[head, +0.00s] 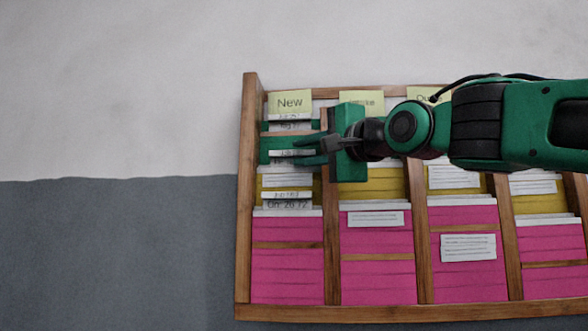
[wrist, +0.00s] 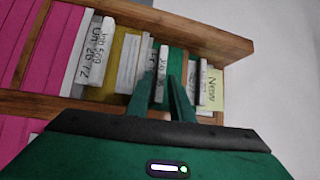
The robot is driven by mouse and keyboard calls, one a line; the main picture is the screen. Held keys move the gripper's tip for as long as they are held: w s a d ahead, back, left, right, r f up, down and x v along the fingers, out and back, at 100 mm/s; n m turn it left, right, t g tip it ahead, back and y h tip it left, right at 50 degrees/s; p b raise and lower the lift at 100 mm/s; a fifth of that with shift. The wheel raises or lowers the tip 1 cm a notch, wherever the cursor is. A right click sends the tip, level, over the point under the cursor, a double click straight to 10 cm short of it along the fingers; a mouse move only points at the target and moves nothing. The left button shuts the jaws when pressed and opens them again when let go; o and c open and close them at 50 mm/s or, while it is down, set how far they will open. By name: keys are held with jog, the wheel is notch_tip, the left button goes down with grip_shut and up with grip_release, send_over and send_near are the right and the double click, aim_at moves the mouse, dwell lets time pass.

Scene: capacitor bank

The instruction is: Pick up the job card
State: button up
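A wooden card rack (head: 247,200) holds several columns of cards. The job card is not singled out by any readable mark. The white-topped card (head: 291,154) in the left column, under the "New" label, is nearest my gripper (head: 308,151). In the wrist view, my gripper (wrist: 165,80) has its two green fingers apart, with this card's white top edge (wrist: 163,62) lying between or just beyond the tips. I cannot tell whether the fingers touch it. The card's lower part is hidden in its pocket, and its lettering is too blurred to read.
A yellow "New" label (head: 290,102) tops the left column, with another white-topped card (head: 290,117) just below it. A card reading "Un 26 72" (head: 288,204) stands lower down. Wooden dividers (head: 332,230) flank the column. The wall left of the rack is bare.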

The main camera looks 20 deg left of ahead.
jog(key=shift+a, duration=0.1)
grip_shut()
jog(key=shift+s+r, duration=0.25)
jog(key=shift+r, duration=0.1)
jog(key=s+d+r, duration=0.3)
jog(key=s+r, duration=0.4)
jog(key=s, duration=0.6)
jog(key=shift+d+r, duration=0.15)
jog(key=shift+r, duration=0.05)
